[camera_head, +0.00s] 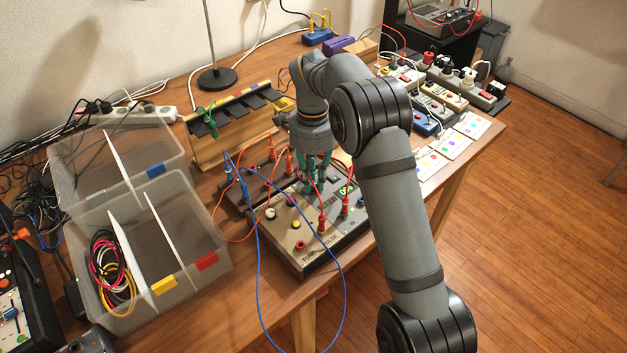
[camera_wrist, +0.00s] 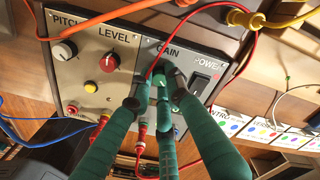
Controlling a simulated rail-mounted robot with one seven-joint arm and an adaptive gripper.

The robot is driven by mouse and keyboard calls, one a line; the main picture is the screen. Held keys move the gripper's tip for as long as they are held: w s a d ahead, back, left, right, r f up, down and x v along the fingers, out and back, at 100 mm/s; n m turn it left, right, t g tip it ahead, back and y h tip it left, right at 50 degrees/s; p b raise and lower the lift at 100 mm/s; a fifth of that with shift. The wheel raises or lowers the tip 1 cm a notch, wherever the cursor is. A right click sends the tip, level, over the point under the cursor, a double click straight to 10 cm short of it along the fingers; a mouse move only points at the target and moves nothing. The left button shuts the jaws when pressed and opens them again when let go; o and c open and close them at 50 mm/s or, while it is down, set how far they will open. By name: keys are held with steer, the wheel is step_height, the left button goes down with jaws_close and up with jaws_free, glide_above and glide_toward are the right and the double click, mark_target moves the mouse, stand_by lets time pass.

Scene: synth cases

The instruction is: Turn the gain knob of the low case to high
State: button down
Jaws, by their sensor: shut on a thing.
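The low case (camera_head: 306,262) lies near the table's front edge, with a pale and grey panel that also fills the upper wrist view (camera_wrist: 82,72). The wrist view shows the labels PITCH, LEVEL, GAIN and POWER. My gripper (camera_head: 321,182) reaches down onto the case's far part. In the wrist view, my green-covered fingers (camera_wrist: 158,84) are closed around the gain knob (camera_wrist: 161,70) below the GAIN label. The fingers hide most of the knob, and I cannot tell its exact setting. A black power switch (camera_wrist: 198,84) sits right beside the fingers.
Red plugs and cables (camera_wrist: 141,133) rise from the panel close to my fingers. A blue cable (camera_head: 258,262) loops over the front edge. A clear divided bin (camera_head: 190,283) stands left. Power strips and cards (camera_head: 430,163) lie right.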

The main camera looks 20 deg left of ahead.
mark_target(313, 182)
steer(key=shift+s+a+m, duration=0.15)
steer(key=shift+m, duration=0.15)
steer(key=c, duration=1.8)
jaws_free()
steer(key=shift+o, duration=0.7)
steer(key=shift+r, duration=0.1)
step_height(313, 182, up, 12)
steer(key=shift+w, duration=0.3)
